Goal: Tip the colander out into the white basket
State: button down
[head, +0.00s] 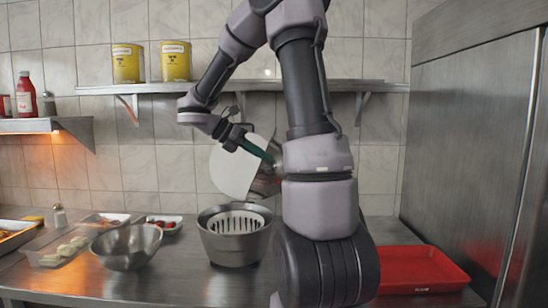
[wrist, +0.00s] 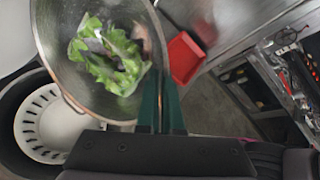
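The colander is a round metal bowl with a copper-coloured rim (wrist: 52,88) and green leaves (wrist: 112,62) in it, in the wrist view. In the head view its reddish metal side (head: 266,182) is partly hidden behind my arm. My gripper (head: 268,157) has green fingers, which also show in the wrist view (wrist: 160,88). They are close together at the colander's edge and hold it in the air. The white basket (head: 238,220) is slotted and sits inside a grey pot (head: 235,246). It shows at lower left in the wrist view (wrist: 45,122), beside the colander.
A metal bowl (head: 127,250) stands left of the pot. A red tray (head: 420,270) lies on the right of the counter. A pale round disc (head: 230,172) shows behind the gripper. A wall shelf (head: 215,87) holds two yellow tins (head: 128,63). A steel cabinet stands right.

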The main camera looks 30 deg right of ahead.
jog(key=w+a+f+n+g+h, duration=0.1)
jog(key=w+a+f+h, duration=0.2)
jog(key=a, duration=0.3)
jog(key=w+a+f+n+g+h, duration=0.1)
jog(key=w+a+f+n+h, duration=0.1)
jog(key=w+a+h, duration=0.3)
jog(key=w+a+f+n+g+h, duration=0.1)
jog(key=w+a+f+h, duration=0.3)
jog(key=a, duration=0.4)
jog(key=shift+w+f+n+h, duration=0.3)
jog(key=shift+w+h, duration=0.1)
jog(key=shift+h, duration=0.2)
jog(key=shift+d+r, duration=0.1)
jog(key=shift+r, duration=0.05)
dwell(0.5)
